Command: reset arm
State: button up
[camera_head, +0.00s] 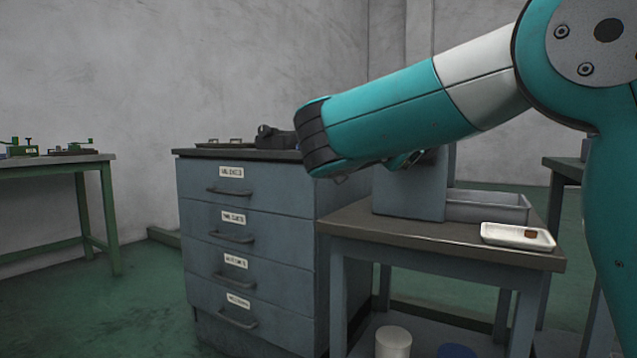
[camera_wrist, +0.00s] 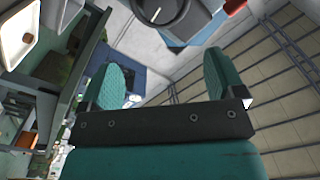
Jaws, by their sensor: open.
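My arm reaches in from the right in the head view, its teal and white links bent across the front of a drawer cabinet and a small table. My gripper shows in the wrist view (camera_wrist: 170,90), with two teal ribbed fingers spread wide apart. The space between the fingers is empty. In the head view the fingers are mostly hidden behind the arm's black-ended teal link.
A blue-grey cabinet (camera_head: 248,240) with several labelled drawers, all shut, stands mid-view. A table (camera_head: 440,232) beside it bears a white tray (camera_head: 495,238) holding a small brown piece (camera_head: 531,233). A green workbench (camera_head: 55,160) stands left, with open floor between.

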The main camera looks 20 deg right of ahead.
jog(key=s+a+f+n+g+y+p, duration=0.1)
jog(key=s+a+f+n+g+y, duration=0.15)
jog(key=a+f+n+y, duration=0.45)
jog(key=s+a+f+n+g+y+p, duration=0.1)
jog(key=s+a+f+n+y+p, duration=0.1)
jog(key=s+a+f+n+y, duration=0.45)
jog(key=s+a+f+n+g+y+p, duration=0.1)
jog(key=s+a+f+n+g+y, duration=0.4)
jog(key=s, duration=0.6)
jog(key=s+a+f+n+g+p, duration=0.1)
jog(key=s+a+f+n+g, duration=0.2)
jog(key=s+n, duration=0.55)
notch_tip(320, 180, up, 38)
jog(key=m+p, duration=0.1)
jog(key=p, duration=3.6)
jog(key=shift+s+a+f+m, duration=0.15)
jog(key=shift+s+a+m, duration=0.15)
jog(key=shift+s, duration=0.15)
jog(key=shift+d, duration=0.1)
